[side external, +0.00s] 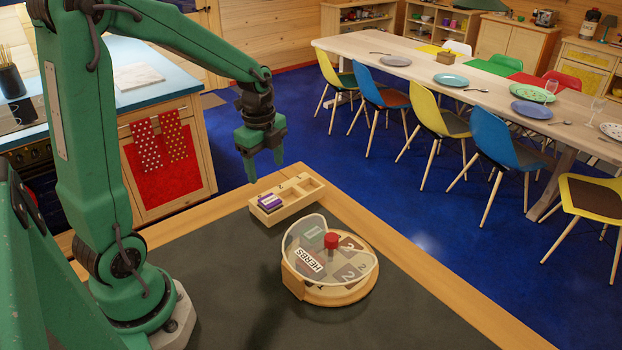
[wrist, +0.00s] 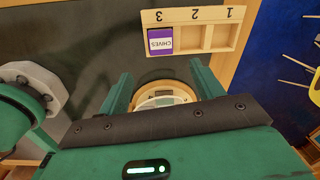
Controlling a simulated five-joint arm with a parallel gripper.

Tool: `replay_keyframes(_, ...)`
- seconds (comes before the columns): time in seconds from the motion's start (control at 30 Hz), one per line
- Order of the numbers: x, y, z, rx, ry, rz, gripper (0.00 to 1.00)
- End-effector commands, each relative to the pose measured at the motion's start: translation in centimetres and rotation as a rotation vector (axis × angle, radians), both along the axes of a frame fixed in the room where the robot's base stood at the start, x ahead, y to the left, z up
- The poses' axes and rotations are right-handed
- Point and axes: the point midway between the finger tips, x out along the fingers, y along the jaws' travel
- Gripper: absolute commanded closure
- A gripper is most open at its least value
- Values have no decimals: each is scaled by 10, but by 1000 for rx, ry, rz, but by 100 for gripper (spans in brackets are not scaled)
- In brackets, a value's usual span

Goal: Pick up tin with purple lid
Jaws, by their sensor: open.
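The tin with the purple lid (side external: 270,202) sits in an end compartment of a small wooden rack (side external: 289,211) on the dark worktop. In the wrist view the tin (wrist: 160,41) is in the compartment marked 3, and its label reads CHIVES. The rack's (wrist: 222,38) compartments marked 2 and 1 are empty. My gripper (side external: 264,165) points down above the worktop, raised over the rack area and apart from the tin. In the wrist view my gripper (wrist: 160,77) is open with nothing between its fingers, and the tin lies beyond the fingertips.
A round wooden holder (side external: 335,293) with a clear cover, a red knob and a HERBS label stands in front of the rack. A wooden edge (side external: 410,263) borders the worktop. Dark worktop left of the holder is clear. A dining table (side external: 420,67) with chairs stands beyond.

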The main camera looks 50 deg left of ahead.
Motion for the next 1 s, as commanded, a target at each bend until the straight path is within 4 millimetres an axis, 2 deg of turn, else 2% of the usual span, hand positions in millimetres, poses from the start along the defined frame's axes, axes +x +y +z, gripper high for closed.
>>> replay_keyframes(0.1, 5, 10, -15, -6, 32, -88, 34)
replay_keyframes(0.3, 8, 17, -24, -12, 50, -162, 34)
replay_keyframes(0.47, 8, 17, -25, -12, 52, -167, 34)
replay_keyframes(0.8, 7, 17, -48, -13, 52, -166, 34)
replay_keyframes(1.0, 7, 17, -51, -12, 51, -166, 34)
